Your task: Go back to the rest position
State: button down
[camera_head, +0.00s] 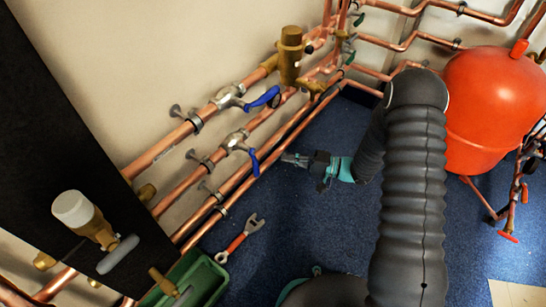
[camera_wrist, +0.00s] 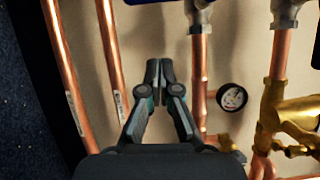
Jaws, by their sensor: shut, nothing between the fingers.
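My gripper (camera_head: 297,159) is shut and empty. In the head view it points left toward the copper pipes, above the blue floor, with my dark ribbed arm reaching in from the lower right. In the wrist view my gripper (camera_wrist: 160,68) shows its two dark fingers with the tips together and nothing between them. Copper pipes (camera_wrist: 112,60) run behind the fingers against a pale wall. I cannot tell from these views how far the fingertips are from the pipes.
Two valves with blue handles (camera_head: 263,97) sit on the pipes at left. A red tank (camera_head: 490,100) stands right of my arm. A wrench (camera_head: 240,238) lies on the floor (camera_head: 300,225) near a green bin (camera_head: 207,285). A round gauge (camera_wrist: 232,97) is right of my fingers.

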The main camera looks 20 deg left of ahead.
jog(key=d, duration=0.4)
jog(key=shift+w+d, duration=0.15)
jog(key=shift+d, duration=0.05)
